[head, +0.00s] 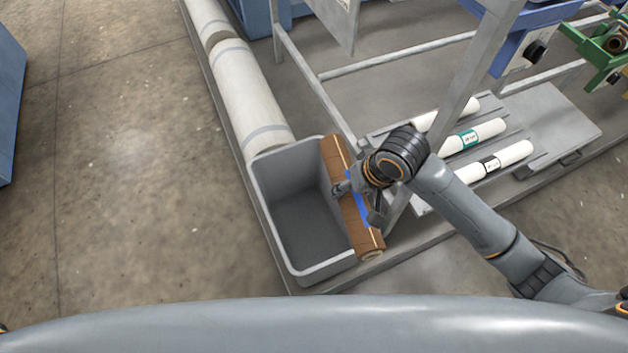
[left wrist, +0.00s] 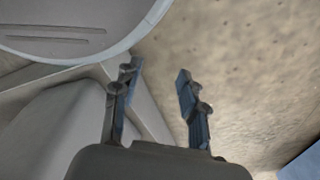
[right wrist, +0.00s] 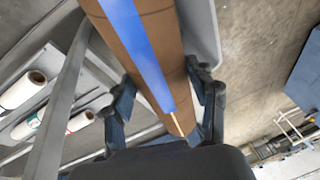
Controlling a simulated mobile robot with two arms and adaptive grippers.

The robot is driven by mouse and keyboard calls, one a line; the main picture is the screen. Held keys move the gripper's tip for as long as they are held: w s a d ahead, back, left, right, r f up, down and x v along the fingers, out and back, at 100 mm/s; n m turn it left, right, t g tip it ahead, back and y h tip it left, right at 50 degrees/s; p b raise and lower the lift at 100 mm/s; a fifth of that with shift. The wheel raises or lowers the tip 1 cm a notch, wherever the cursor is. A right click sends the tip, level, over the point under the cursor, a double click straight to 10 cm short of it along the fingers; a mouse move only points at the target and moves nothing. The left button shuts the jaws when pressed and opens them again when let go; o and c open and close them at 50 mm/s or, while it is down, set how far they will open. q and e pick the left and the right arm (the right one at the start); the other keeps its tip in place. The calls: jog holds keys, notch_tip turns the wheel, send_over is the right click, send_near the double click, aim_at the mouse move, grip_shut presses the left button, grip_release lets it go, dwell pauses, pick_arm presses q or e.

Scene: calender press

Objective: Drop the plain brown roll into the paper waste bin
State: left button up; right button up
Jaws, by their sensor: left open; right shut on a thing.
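A brown roll (head: 336,160) with a blue strip along it slants over the right rim of an open grey bin (head: 262,205) in the head view. The visible inside of the bin looks empty. My right gripper (head: 358,202) is shut on the roll near its middle. In the right wrist view the roll (right wrist: 150,35) lies between the fingers of that gripper (right wrist: 160,88). I cannot tell its exact height above the rim. My left gripper (left wrist: 158,82) is open and empty above the floor in the left wrist view, and out of the head view.
Large white rolls (head: 247,98) lie in a row behind the bin. A metal frame (head: 400,67) stands to the right of it. Three small white rolls lie on a grey rack (head: 545,115) beyond my right arm. The floor (head: 130,180) at the left is clear.

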pick_arm(q)
jog(key=w+d+f+b, duration=0.2)
jog(key=w+f+b, duration=0.45)
jog(key=b, duration=0.65)
pick_arm(e)
jog(key=w+a+f+n+g+y, duration=0.1)
jog(key=w+a+f+y, duration=0.2)
jog(key=w+a+f, duration=0.7)
pick_arm(q)
jog(key=w+r+t+b, duration=0.25)
jog(key=r+b, duration=0.45)
jog(key=r, duration=1.5)
jog(key=w+d+r+t+h+b, duration=0.1)
jog(key=w+r+t+b, duration=0.1)
jog(key=w, duration=0.4)
jog(key=w+d+r+t+b, duration=0.2)
jog(key=w+t, duration=0.2)
jog(key=w, duration=0.2)
jog(key=shift+w+d+h, duration=0.15)
jog(key=shift+d+h, duration=0.05)
jog(key=shift+h, duration=0.2)
pick_arm(e)
notch_tip(320, 180, down, 12)
jog(key=d, duration=0.1)
jog(key=shift+w+d, duration=0.4)
jog(key=shift+r, duration=0.1)
